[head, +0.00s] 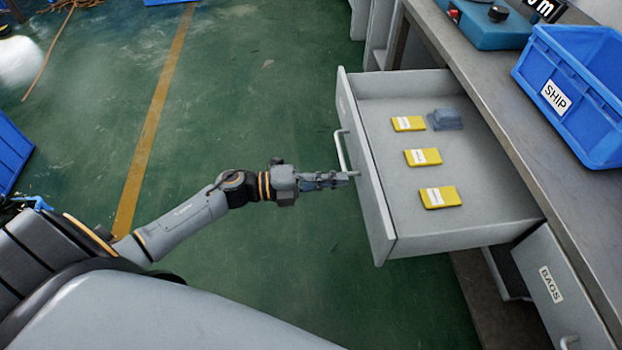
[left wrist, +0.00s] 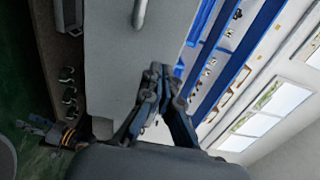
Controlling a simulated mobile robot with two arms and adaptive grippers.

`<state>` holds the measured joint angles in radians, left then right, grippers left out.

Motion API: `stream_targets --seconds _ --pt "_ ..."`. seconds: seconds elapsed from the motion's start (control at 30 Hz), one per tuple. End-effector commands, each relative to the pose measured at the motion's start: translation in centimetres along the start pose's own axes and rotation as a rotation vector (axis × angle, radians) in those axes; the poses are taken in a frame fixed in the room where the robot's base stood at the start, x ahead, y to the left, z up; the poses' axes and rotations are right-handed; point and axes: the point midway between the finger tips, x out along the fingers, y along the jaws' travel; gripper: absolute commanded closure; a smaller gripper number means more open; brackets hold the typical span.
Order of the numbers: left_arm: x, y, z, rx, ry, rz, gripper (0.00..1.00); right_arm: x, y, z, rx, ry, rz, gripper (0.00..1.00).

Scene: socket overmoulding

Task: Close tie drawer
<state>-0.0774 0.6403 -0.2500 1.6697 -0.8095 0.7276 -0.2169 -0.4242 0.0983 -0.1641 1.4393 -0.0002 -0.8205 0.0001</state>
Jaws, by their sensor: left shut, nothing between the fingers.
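The tie drawer (head: 384,215) is pulled well out of the workbench. It is a grey box with a bar handle (head: 341,150) on its front. Yellow packs (head: 421,157) and a blue-grey item (head: 445,119) lie inside it. My left gripper (head: 354,174) is shut and empty, with its tips at the drawer front near the handle's lower end. I cannot tell whether they touch. The left wrist view shows the drawer front (left wrist: 112,70) close ahead of the shut fingers. My right gripper (left wrist: 38,126) shows small at the left there, its jaws unclear.
The workbench top (head: 480,70) runs along the right, with a blue SHIP bin (head: 580,100) and a blue device (head: 490,25) on it. A drawer labelled BAGS (head: 560,290) is below, at lower right. The green floor left of the open drawer is mostly clear.

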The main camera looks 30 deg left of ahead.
Motion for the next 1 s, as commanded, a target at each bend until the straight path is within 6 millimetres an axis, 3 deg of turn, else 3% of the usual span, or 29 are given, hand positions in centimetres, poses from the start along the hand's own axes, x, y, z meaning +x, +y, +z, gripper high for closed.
stream_targets --seconds 0.1,0.3,0.77,1.0 --pt "2.0 -0.1 0.0 0.001 0.0 -0.003 1.0 0.1 0.0 0.1 0.0 0.001 0.0 0.6" --pt "3.8 0.0 0.1 -0.001 -0.002 0.0 1.0 0.3 0.0 0.4 0.0 -0.002 0.0 0.6" --pt "4.1 0.0 0.0 -0.001 -0.001 0.0 1.0 0.4 0.0 0.5 -0.001 -0.004 0.0 0.6" --pt "5.8 -0.1 0.1 -0.001 -0.001 -0.002 1.0 0.3 -0.1 0.3 -0.001 0.001 -0.001 0.6"
